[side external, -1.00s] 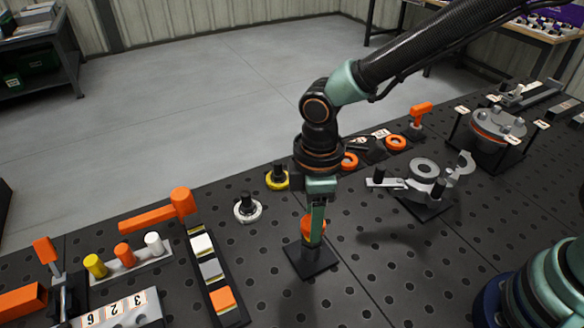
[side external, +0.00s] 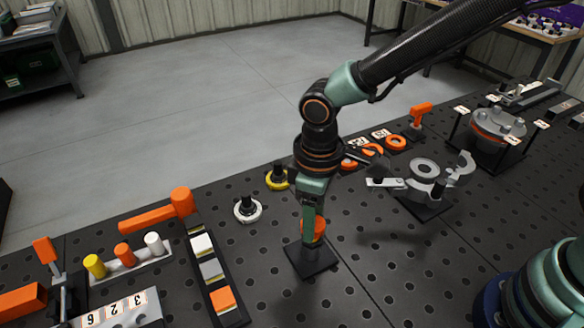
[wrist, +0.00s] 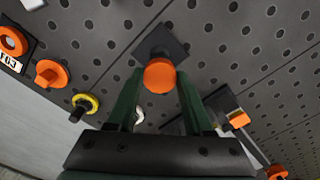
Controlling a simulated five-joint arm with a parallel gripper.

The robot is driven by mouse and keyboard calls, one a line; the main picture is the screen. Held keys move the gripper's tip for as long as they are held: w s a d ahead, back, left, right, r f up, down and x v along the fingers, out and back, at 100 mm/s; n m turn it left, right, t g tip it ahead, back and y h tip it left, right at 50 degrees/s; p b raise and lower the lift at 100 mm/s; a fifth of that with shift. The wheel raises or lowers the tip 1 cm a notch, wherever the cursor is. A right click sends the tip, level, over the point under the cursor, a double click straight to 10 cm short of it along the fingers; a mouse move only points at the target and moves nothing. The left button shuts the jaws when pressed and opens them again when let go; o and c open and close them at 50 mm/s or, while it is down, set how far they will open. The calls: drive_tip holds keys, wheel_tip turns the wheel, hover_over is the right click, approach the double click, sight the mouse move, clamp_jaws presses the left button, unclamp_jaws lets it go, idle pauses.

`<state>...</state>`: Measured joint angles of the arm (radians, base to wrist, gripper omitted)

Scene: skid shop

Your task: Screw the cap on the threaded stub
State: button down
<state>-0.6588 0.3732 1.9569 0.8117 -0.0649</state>
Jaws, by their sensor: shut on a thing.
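The orange cap (side external: 319,229) sits on top of the threaded stub, above a dark square base plate (side external: 312,262) on the perforated table. The cap hides the stub's thread, and I cannot tell how far down the cap sits. In the wrist view the round orange cap (wrist: 159,77) lies between my two green fingers, with the base plate (wrist: 168,40) beyond it. My gripper (side external: 310,232) points down over the stub and is shut on the cap. One finger covers part of the cap in the side view.
A white ring (side external: 248,211) and a yellow ring (side external: 277,179) on dark posts stand left and behind. A tray of coloured blocks (side external: 213,275) lies at the left. A grey clamp-like fixture (side external: 425,182) stands at the right. The table in front is clear.

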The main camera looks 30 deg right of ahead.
drive_tip(key=shift+m, duration=0.9)
drive_tip(key=m, duration=0.2)
drive_tip(key=shift+m, duration=0.7)
drive_tip(key=shift+m, duration=1.8)
unclamp_jaws()
drive_tip(key=shift+f, duration=0.1)
